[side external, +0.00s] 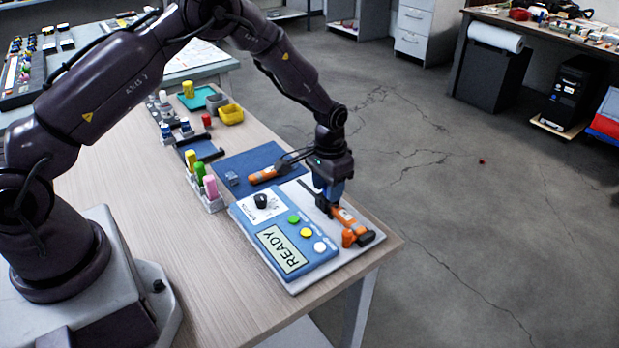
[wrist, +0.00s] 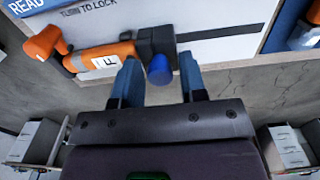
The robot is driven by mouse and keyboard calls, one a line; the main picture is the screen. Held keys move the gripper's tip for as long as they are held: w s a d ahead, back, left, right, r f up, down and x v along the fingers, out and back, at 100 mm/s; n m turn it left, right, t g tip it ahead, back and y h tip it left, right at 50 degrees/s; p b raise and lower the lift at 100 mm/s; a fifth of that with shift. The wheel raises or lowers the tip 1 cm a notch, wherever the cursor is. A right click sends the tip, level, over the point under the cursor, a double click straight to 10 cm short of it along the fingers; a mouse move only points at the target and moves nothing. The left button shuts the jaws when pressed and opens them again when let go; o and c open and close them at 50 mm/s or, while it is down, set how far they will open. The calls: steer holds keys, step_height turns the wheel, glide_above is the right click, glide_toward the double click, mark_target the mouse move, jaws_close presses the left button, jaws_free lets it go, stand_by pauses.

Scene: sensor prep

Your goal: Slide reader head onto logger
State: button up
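The blue logger (side external: 283,232) has a READY display, a black dial and several coloured buttons; its corner shows in the wrist view (wrist: 28,6). An orange unit (side external: 345,217) with a black end piece lies along the plate edge beside the logger. In the wrist view this orange unit (wrist: 98,56) bears an F label, and a blue knob (wrist: 159,70) sticks out of its black end. A second orange tool (side external: 263,175) lies on the blue mat. I cannot tell which is the reader head. My gripper (wrist: 160,85) is open, its fingers either side of the knob, with clear space at the right finger.
A light plate (wrist: 225,40) with a dark slot and "TURN TO LOCK" print lies by the logger. The blue mat (side external: 229,160) lies behind. Bottles (side external: 200,174) stand in a rack left of the logger. The table's right edge is close to my gripper.

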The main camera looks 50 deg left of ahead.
steer(key=shift+o, duration=0.4)
steer(key=shift+r, duration=3.5)
steer(key=shift+s+f, duration=0.15)
steer(key=shift+s, duration=0.1)
steer(key=s+d+r+t, duration=0.2)
steer(key=s+r+t, duration=0.3)
steer(key=s+r, duration=1.8)
steer(key=s, duration=0.4)
steer(key=shift+s+r+t, duration=0.25)
steer(key=shift+r+t, duration=0.05)
steer(key=shift+r, duration=0.1)
steer(key=shift+o, duration=0.4)
